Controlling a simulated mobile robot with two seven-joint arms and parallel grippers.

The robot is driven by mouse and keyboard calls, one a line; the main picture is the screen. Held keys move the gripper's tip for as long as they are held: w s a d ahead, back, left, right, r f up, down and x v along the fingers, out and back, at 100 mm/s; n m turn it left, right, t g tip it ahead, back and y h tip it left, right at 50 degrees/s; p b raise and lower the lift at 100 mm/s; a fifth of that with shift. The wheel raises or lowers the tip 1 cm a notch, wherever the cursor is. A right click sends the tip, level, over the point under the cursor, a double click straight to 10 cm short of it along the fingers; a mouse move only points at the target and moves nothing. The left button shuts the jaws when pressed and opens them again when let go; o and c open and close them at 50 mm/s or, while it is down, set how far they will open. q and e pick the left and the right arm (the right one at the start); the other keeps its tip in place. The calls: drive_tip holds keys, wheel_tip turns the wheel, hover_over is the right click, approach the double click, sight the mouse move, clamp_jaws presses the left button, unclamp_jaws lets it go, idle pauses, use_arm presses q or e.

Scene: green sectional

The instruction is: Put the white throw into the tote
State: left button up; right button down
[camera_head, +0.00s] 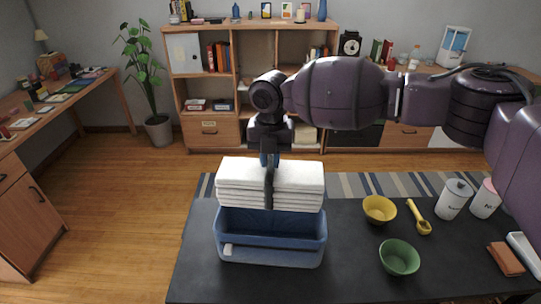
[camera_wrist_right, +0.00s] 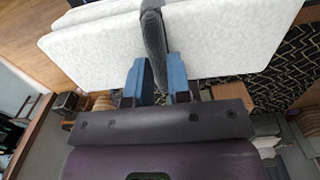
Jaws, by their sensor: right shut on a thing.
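The white throw (camera_head: 240,185) is a thick folded stack with a dark band around its middle. It is level and upright at the blue tote (camera_head: 270,251). Its lower edge meets the line of the tote's far rim, and I cannot tell whether any of it is below the rim. My right gripper (camera_head: 269,160) is above the throw, shut on its dark band. The right wrist view shows the blue fingertips (camera_wrist_right: 163,77) on either side of the band, with the white throw (camera_wrist_right: 95,45) beyond. My left gripper is out of view.
The tote stands on a dark table (camera_head: 350,280). To its right are a yellow bowl (camera_head: 379,210), a green bowl (camera_head: 399,258), a yellow scoop (camera_head: 420,218) and a white canister (camera_head: 455,198). A brown wallet-like item (camera_head: 506,259) lies at the right. The front middle is clear.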

drive_tip(key=shift+w+f+b, duration=0.2)
drive_tip(key=shift+f+b, duration=0.45)
drive_tip(key=shift+f, duration=0.4)
drive_tip(key=shift+f+b, duration=1.8)
drive_tip(key=shift+f, duration=1.05)
drive_tip(key=shift+f+b, duration=0.6)
drive_tip(key=shift+f, duration=1.25)
drive_tip(key=shift+f+b, duration=0.4)
drive_tip(key=shift+f, duration=0.9)
use_arm(q)
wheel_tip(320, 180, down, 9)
drive_tip(key=b, duration=0.1)
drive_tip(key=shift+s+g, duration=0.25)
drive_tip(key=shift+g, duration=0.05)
use_arm(e)
wheel_tip(320, 180, down, 4)
drive_tip(key=shift+r, duration=0.25)
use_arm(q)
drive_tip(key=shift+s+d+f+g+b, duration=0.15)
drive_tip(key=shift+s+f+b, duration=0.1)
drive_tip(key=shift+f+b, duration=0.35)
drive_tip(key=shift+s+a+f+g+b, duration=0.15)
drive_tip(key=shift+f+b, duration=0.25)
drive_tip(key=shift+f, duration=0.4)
use_arm(e)
drive_tip(key=shift+f, duration=2.4)
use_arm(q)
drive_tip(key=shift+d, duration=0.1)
